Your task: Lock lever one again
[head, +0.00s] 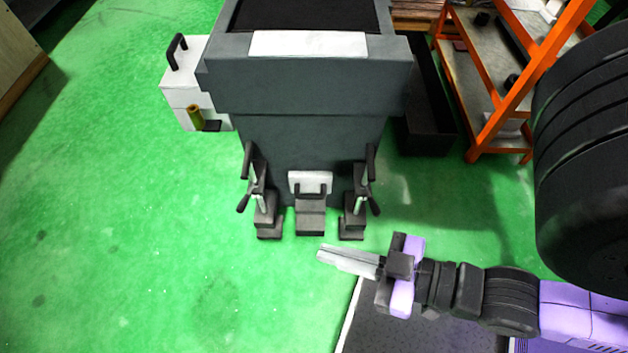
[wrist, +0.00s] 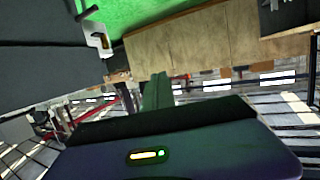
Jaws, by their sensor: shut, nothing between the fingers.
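The grey machine (head: 300,75) stands at the centre of the head view. Low on its front are two dark levers on small block bases, a left lever (head: 256,180) and a right lever (head: 358,185). I see no label that tells which is lever one. Between them is a white plate with a black handle (head: 310,183). My gripper (head: 322,252) is shut and empty, in front of and below the right lever, apart from it. In the wrist view its fingers (wrist: 158,90) lie together, pointing away, and neither lever can be made out.
A white box (head: 190,90) with a black handle and a yellow cylinder is on the machine's left side. An orange shelf rack (head: 485,80) stands at the right, beside a dark bin (head: 425,110). The green floor is clear at the left. The wrist view shows wooden panels (wrist: 195,45).

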